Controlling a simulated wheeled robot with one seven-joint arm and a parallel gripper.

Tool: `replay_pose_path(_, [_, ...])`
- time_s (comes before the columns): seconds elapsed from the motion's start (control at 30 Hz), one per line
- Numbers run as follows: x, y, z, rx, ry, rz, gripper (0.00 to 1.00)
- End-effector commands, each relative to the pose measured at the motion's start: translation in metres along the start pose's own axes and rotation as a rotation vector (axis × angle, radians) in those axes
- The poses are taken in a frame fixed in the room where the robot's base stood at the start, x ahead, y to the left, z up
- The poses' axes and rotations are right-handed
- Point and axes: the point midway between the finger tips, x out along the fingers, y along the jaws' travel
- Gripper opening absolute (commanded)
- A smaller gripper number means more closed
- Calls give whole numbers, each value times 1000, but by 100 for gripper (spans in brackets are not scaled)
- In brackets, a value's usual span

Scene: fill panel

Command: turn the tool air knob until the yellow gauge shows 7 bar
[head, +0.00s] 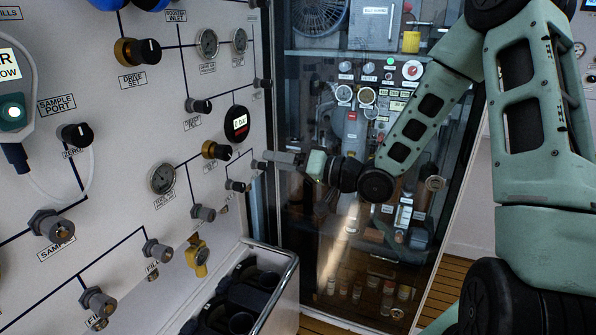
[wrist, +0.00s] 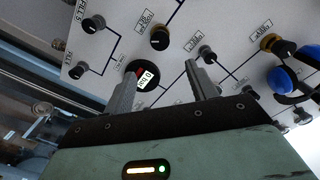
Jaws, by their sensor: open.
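My gripper (head: 270,158) is open and empty, beside the right part of the panel. In the wrist view its two fingers (wrist: 163,92) point at the panel, with a round digital gauge (wrist: 140,77) reading 0 bar seen between them. That black and red gauge also shows in the head view (head: 238,122).
A dial gauge (head: 161,178), the DRIVE SET knob (head: 137,50) and several grey valves crowd the panel. A railed bin (head: 285,285) stands below. A glass-fronted cabinet (head: 350,250) stands right of the panel, behind my arm.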

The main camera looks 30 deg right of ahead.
Motion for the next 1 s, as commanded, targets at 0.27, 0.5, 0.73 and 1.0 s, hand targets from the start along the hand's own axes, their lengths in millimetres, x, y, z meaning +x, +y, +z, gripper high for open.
replay_pose_path(0.27, [-36,0,0,1,-1,1,57])
replay_pose_path(0.5, [-40,0,0,1,0,0,57])
replay_pose_path(0.73, [-40,0,0,1,0,0,57])
replay_pose_path(1.0, [-39,0,0,1,0,0,57])
